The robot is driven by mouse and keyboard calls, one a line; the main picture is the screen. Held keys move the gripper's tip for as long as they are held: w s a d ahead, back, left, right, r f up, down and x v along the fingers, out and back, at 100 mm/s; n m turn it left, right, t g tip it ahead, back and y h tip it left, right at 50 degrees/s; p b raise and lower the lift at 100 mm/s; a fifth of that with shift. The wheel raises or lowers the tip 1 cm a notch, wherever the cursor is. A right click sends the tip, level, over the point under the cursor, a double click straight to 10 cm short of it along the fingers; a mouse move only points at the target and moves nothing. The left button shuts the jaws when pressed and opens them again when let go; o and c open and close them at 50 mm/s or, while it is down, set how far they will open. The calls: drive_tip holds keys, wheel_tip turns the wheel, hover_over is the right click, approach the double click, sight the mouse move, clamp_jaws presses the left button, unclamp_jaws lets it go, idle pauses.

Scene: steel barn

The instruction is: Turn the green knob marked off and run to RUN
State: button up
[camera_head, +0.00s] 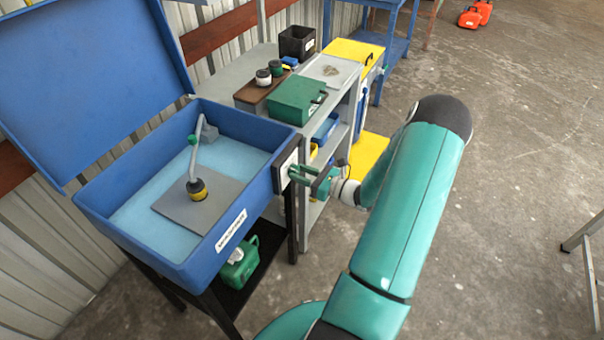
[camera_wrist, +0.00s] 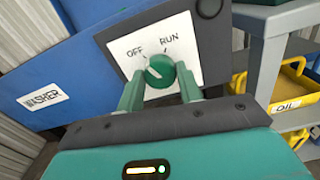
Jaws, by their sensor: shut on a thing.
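The green knob (camera_wrist: 160,72) sits on a white plate (camera_wrist: 182,48) marked OFF and RUN, on the side of the blue parts washer (camera_head: 262,200). In the wrist view its pale mark points up and left, toward OFF. My gripper (camera_wrist: 161,92) has one green finger on each side of the knob and is shut on it. In the head view my gripper (camera_head: 296,174) reaches the plate from the right, and the knob is hidden behind the fingers.
The washer's lid stands open, with a grey plate (camera_head: 185,215) inside. A grey shelf cart (camera_head: 345,88) with a green case (camera_head: 296,98) stands close behind my gripper. A yellow OIL bin (camera_wrist: 284,88) is on its shelf. Concrete floor to the right is mostly clear.

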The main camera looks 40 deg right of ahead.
drive_tip(key=m, duration=1.2)
drive_tip(key=shift+m, duration=0.3)
idle(0.4)
drive_tip(key=o, duration=1)
drive_tip(key=shift+d, duration=0.1)
drive_tip(key=v, duration=1.3)
drive_tip(key=shift+s, duration=0.45)
